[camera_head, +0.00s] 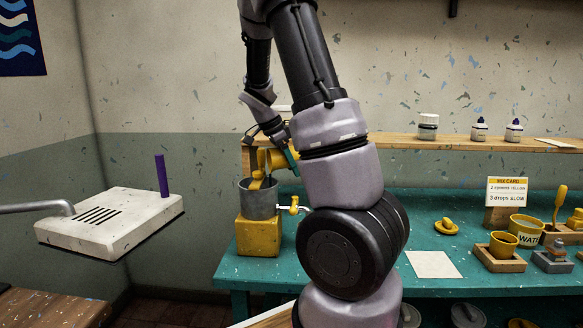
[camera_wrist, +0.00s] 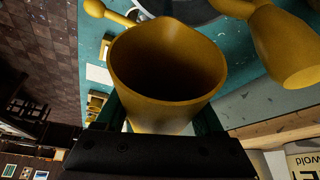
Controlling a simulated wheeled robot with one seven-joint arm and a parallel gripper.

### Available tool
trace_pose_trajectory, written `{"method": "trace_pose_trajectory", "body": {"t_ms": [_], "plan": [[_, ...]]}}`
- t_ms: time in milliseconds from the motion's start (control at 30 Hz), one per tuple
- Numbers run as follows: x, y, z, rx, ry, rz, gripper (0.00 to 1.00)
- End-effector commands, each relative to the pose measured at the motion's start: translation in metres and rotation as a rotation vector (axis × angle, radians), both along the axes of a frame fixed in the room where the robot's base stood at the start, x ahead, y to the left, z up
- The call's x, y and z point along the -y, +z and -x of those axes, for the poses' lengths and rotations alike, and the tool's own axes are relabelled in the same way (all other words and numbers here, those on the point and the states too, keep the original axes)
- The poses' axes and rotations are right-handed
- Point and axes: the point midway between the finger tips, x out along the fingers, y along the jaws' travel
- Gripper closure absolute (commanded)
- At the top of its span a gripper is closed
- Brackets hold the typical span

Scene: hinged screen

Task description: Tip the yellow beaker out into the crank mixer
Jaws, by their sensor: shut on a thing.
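The yellow beaker (camera_head: 272,158) is in my gripper (camera_head: 289,156), which is shut on it. The beaker is tilted well over, its mouth toward the left, above the crank mixer's grey pot (camera_head: 258,204). In the wrist view the beaker (camera_wrist: 150,108) fills the middle, with teal fingers on both sides; its inside is dark and I cannot tell whether anything is in it. The mixer has a yellow base (camera_head: 258,238) and a side crank with a yellow knob (camera_head: 293,206). A yellow part (camera_head: 257,181) stands up from the pot, close below the beaker. The pot's contents are hidden.
The mixer stands at the left end of the teal bench (camera_head: 330,262). My arm hides the bench's middle. At right are a mix card (camera_head: 507,190), a yellow cup (camera_head: 502,244) in a holder and a WATER tub (camera_head: 526,229). A shelf (camera_head: 400,141) with bottles runs behind.

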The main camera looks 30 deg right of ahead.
Motion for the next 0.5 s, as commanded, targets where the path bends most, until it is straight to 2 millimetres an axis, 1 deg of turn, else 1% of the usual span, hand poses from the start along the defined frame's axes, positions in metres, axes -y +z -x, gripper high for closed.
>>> {"method": "trace_pose_trajectory", "body": {"t_ms": [200, 500], "plan": [[-0.0021, 0.0048, -0.0006, -0.014, 0.002, 0.073, 0.93], [-0.0013, 0.0058, -0.0005, -0.015, 0.0, 0.084, 0.93]]}}
